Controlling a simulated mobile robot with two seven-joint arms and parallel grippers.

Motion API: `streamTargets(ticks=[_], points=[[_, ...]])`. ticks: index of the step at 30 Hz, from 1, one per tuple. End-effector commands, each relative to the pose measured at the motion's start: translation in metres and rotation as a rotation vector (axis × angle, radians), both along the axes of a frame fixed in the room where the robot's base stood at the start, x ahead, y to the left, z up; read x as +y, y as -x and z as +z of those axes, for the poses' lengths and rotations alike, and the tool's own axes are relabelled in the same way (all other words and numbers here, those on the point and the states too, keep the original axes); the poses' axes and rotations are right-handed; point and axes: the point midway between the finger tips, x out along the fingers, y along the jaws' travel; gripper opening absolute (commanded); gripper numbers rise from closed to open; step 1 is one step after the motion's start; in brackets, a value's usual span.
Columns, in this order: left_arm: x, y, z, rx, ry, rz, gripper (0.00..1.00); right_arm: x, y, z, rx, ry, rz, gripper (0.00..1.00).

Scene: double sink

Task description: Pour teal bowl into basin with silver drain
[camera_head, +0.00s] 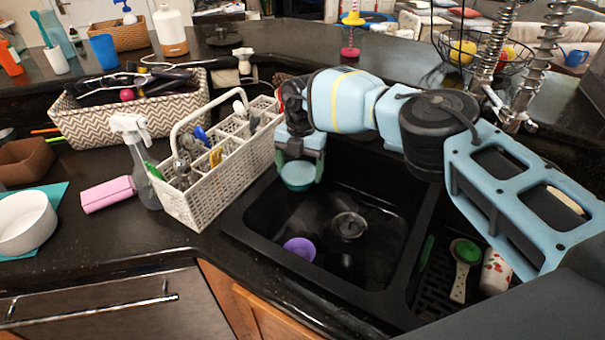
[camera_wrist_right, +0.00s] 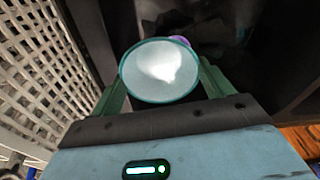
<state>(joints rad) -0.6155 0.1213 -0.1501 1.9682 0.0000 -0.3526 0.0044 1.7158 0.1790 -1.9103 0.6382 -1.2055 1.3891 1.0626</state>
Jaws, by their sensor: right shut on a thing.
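My right gripper (camera_head: 300,180) is shut on the teal bowl (camera_head: 298,174) and holds it over the back left part of the left basin (camera_head: 375,265). In the right wrist view the bowl (camera_wrist_right: 160,62) sits between the two green fingers and has whitish contents. It looks roughly level. The basin is black, with a round silver drain (camera_head: 348,226) in its floor. The drain lies to the right of and below the bowl. A purple bowl or cup (camera_head: 300,249) lies on the basin floor near the front left. My left gripper is not in view.
A white lattice caddy (camera_head: 215,165) with utensils stands close to the left of my right gripper. The right basin (camera_head: 425,295) holds a rack, a green-and-beige brush (camera_head: 463,262) and a patterned cup (camera_head: 495,270). A spray bottle (camera_head: 135,155) and pink sponge (camera_head: 108,194) stand farther left.

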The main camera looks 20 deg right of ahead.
Motion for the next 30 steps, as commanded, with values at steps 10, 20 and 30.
streamTargets(ticks=[10, 20, 30], points=[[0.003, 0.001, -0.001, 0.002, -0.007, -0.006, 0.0, -0.001, 0.001, -0.005, -0.007, -0.008, 0.002, 0.52], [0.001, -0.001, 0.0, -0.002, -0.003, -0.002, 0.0, -0.003, 0.002, -0.019, -0.02, -0.024, 0.002, 0.52], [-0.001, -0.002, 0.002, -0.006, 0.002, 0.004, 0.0, -0.005, 0.004, -0.034, -0.034, -0.043, 0.002, 0.52]])
